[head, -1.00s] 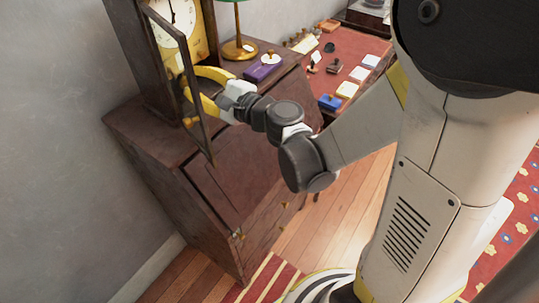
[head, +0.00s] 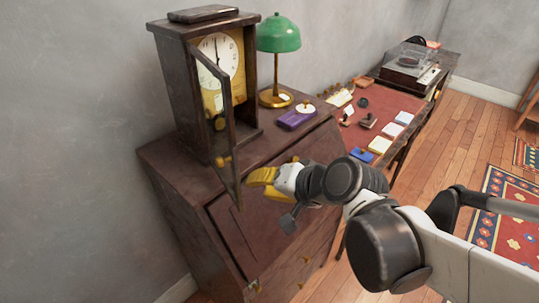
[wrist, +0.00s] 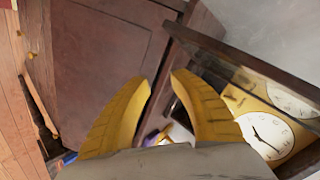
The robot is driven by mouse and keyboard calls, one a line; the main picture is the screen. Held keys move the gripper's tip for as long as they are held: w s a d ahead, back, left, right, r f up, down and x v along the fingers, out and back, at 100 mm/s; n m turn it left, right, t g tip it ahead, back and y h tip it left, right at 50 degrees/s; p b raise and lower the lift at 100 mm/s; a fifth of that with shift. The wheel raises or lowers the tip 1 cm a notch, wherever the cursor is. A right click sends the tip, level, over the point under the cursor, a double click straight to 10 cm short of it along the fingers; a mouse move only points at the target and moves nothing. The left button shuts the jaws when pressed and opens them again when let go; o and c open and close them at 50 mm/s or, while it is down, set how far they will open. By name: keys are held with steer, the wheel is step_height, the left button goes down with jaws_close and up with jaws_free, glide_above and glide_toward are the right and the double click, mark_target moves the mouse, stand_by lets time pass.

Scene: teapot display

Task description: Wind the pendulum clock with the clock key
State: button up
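The pendulum clock (head: 190,97) stands upright on a dark slant-front desk in the head view, its glazed door (head: 238,160) swung open toward me. Its white dial (head: 225,60) shows past the door; the wrist view also shows the dial (wrist: 265,135) at lower right. My gripper (head: 262,178) is right of the door's lower end, in front of the desk. In the wrist view its two yellow fingers (wrist: 162,80) are apart, with nothing held between them. A small brass piece (head: 222,160) shows low at the door; I cannot tell whether it is the clock key.
On the desk top (head: 165,158), a green-shaded lamp (head: 278,37) and a purple box (head: 296,117) stand right of the clock. A red-topped table (head: 350,105) with several small items is beyond. The open door juts out close to my gripper.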

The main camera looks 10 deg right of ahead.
steer(key=s+d+f+n+g+h+b, duration=0.1)
steer(key=s+d+f+n+h, duration=0.2)
steer(key=s+d, duration=0.3)
steer(key=shift+d+n+h, duration=0.25)
steer(key=shift+n+h, duration=0.15)
